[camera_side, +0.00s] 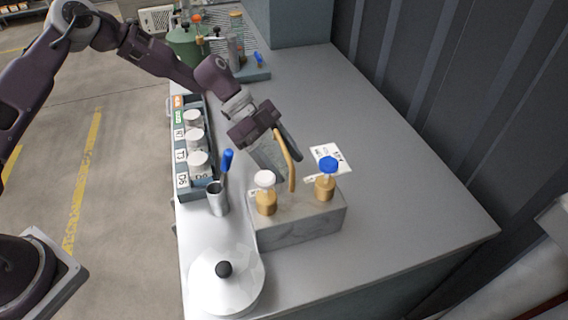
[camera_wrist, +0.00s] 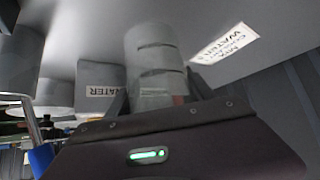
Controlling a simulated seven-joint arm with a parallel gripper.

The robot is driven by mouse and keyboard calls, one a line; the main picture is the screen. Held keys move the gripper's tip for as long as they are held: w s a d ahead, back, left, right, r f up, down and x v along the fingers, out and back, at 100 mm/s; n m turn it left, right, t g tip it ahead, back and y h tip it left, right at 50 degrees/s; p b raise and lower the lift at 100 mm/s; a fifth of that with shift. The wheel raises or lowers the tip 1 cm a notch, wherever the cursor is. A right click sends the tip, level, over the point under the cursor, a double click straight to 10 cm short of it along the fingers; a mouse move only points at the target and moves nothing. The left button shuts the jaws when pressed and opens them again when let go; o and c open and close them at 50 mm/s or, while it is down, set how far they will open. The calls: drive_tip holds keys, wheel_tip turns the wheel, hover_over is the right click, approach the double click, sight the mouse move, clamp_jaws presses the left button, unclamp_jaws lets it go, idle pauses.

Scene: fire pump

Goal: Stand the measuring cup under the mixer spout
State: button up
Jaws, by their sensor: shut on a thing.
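My gripper (camera_side: 268,142) is shut on the measuring cup, a pale grey, see-through cup with dark bands (camera_wrist: 155,62). In the side view the cup (camera_side: 268,158) hangs tilted below the jaws, above the grey block, partly hidden by the fingers. A tan curved piece (camera_side: 291,172) shows beside the cup; I cannot tell what it belongs to. A green tank with metal fittings and a blue lever (camera_side: 259,58) stands at the back; I cannot tell surely which part is the mixer spout.
The grey block (camera_side: 300,230) carries a white-capped bottle (camera_side: 266,198) and a blue-capped bottle (camera_side: 325,185). A rack of labelled jars (camera_side: 197,160), a metal beaker (camera_side: 217,198) and a round lid (camera_side: 226,285) line the left side. The bench's right half is clear beyond a printed card (camera_side: 331,157).

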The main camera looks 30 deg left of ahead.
drive_tip(key=shift+f, duration=0.55)
drive_tip(key=shift+f, duration=0.1)
drive_tip(key=o, duration=1.5)
